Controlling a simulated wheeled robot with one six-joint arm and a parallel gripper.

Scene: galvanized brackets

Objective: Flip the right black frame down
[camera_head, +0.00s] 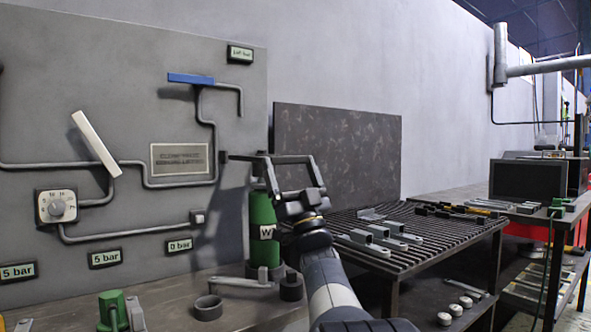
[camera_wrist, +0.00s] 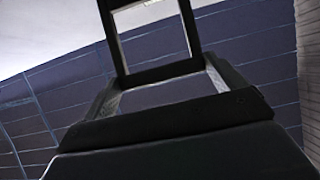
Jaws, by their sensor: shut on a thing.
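In the head view, my gripper (camera_head: 293,168) is at the right edge of the grey panel, above a green cylinder. A thin dark bar (camera_head: 243,156) runs from the panel to the gripper there. The dark parts overlap, so I cannot tell exactly where fingers end and frame begins.
The grey panel (camera_head: 120,240) carries pipes, a blue handle (camera_head: 190,78), a white lever (camera_head: 96,143) and a dial (camera_head: 57,207). The green cylinder (camera_head: 263,211) stands close beneath my gripper. A slatted table (camera_head: 440,235) with metal brackets is to the right.

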